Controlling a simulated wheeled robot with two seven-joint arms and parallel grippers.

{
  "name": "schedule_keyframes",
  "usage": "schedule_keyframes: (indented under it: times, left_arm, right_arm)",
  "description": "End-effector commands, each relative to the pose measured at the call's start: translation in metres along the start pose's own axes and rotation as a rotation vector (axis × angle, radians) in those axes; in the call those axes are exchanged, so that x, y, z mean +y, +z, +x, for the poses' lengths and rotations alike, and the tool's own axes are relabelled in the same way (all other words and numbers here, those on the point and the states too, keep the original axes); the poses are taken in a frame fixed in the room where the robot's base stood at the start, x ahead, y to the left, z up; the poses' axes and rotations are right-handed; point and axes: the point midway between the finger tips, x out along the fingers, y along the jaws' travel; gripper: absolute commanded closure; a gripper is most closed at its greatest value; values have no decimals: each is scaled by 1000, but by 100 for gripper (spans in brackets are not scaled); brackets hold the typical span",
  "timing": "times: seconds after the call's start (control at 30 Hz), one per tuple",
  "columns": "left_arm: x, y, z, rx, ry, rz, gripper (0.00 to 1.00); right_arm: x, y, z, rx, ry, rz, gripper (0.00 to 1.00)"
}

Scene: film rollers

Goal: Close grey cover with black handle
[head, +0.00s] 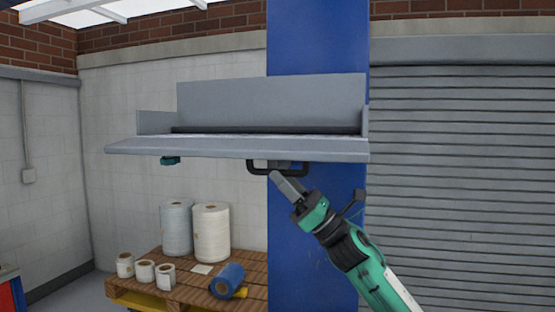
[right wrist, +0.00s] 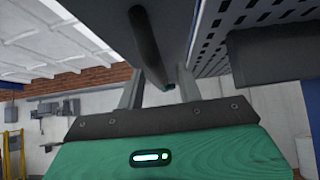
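The grey cover (head: 230,148) stands out as a wide, nearly level flap below an upright grey panel, in front of a blue column. Its black handle (head: 262,168) hangs under the front edge, right of the middle. My right gripper (head: 279,180) reaches up from the lower right to the handle, its fingers overlapping it in the head view. In the right wrist view, the two grey fingers (right wrist: 158,88) stand apart, with the dark handle bar (right wrist: 148,45) passing above and between them. Whether they touch it is unclear. My left gripper does not show.
A small teal piece (head: 170,160) shows under the cover's left part; I cannot tell what it is. A wooden pallet (head: 185,285) below carries white rolls (head: 211,232) and a blue roll (head: 227,280). A grey shutter (head: 460,180) stands at the right.

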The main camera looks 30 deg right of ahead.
Motion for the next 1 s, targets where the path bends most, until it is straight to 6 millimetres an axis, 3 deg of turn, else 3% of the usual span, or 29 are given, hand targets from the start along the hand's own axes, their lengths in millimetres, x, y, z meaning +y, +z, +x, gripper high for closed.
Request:
schedule_keyframes:
  times: [0.2,0.57,0.77,1.0]
  left_arm:
    - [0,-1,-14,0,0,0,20]
    - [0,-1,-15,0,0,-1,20]
    - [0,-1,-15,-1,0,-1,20]
    - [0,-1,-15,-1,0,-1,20]
  right_arm:
    - [0,1,20,0,-1,1,64]
    - [0,-1,22,0,-1,1,64]
    - [0,-1,22,0,-1,1,100]
    - [-1,0,22,0,-3,3,100]
